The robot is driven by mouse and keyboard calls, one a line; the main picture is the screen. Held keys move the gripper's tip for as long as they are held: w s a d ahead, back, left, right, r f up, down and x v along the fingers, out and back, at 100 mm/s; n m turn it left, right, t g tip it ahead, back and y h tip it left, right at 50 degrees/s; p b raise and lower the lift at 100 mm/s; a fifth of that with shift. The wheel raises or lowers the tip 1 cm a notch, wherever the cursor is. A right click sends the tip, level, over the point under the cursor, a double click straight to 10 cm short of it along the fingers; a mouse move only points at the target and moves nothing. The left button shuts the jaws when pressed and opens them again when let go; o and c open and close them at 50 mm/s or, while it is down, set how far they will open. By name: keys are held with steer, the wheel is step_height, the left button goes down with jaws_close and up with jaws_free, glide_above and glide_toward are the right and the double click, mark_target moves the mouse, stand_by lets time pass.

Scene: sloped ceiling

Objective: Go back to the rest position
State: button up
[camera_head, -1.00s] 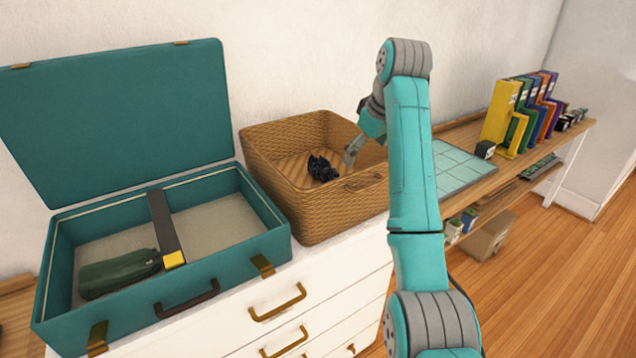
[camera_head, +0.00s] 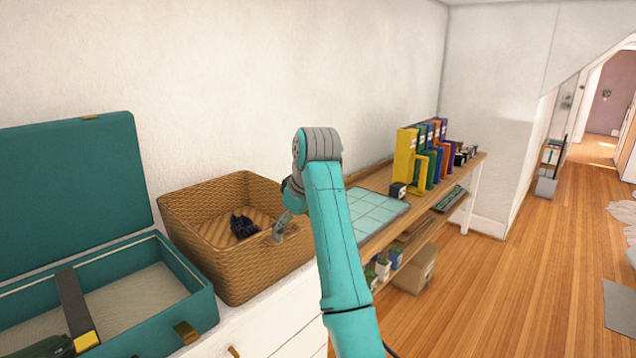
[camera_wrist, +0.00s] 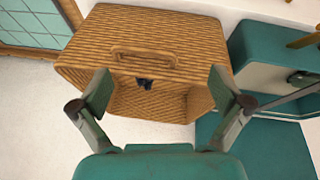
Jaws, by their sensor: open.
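My gripper (camera_head: 281,226) is at the near right rim of the wicker basket (camera_head: 190,245) in the head view, partly hidden by my teal arm. In the wrist view my gripper (camera_wrist: 162,92) has its two fingers spread wide with nothing between them. The basket (camera_wrist: 190,40) lies beyond the fingers there, its handle cut-out facing me. A black crumpled item (camera_head: 243,226) lies inside the basket. A small part of the black item (camera_wrist: 144,83) also shows in the wrist view.
An open teal suitcase (camera_head: 160,318) stands left of the basket on a white drawer unit (camera_head: 280,318). To the right, a wooden shelf table (camera_head: 372,180) holds a pale tiled mat (camera_head: 372,212) and several coloured binders (camera_head: 405,155). Wooden floor (camera_head: 520,260) is open on the right.

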steer(key=s+d+f+m+t, duration=0.15)
steer(key=d+f, duration=0.25)
steer(key=f, duration=1)
steer(key=s+d+f+m+t, duration=0.15)
steer(key=d+f, duration=0.25)
steer(key=f, duration=1)
steer(key=s+d+f+m+t, duration=0.1)
steer(key=s+d+f+m, duration=0.1)
steer(key=s+d+f, duration=0.5)
steer(key=s+d+f+m+t, duration=0.1)
steer(key=s+d+f, duration=0.2)
steer(key=s+f, duration=0.65)
steer(key=s+d+m+t+h, duration=0.15)
steer(key=s+d, duration=0.25)
steer(key=s, duration=0.8)
steer(key=s+d+m+t+h, duration=0.15)
steer(key=s+d, duration=0.25)
steer(key=s, duration=0.9)
steer(key=s+d+r+m+t, duration=0.1)
steer(key=s+r, duration=0.8)
steer(key=s+d+r+m+t, duration=0.1)
steer(key=s+d+r+t, duration=0.1)
steer(key=s+r, duration=0.7)
steer(key=shift+s+d+m, duration=0.2)
steer(key=shift+d+m, duration=0.05)
steer(key=shift+m, duration=0.15)
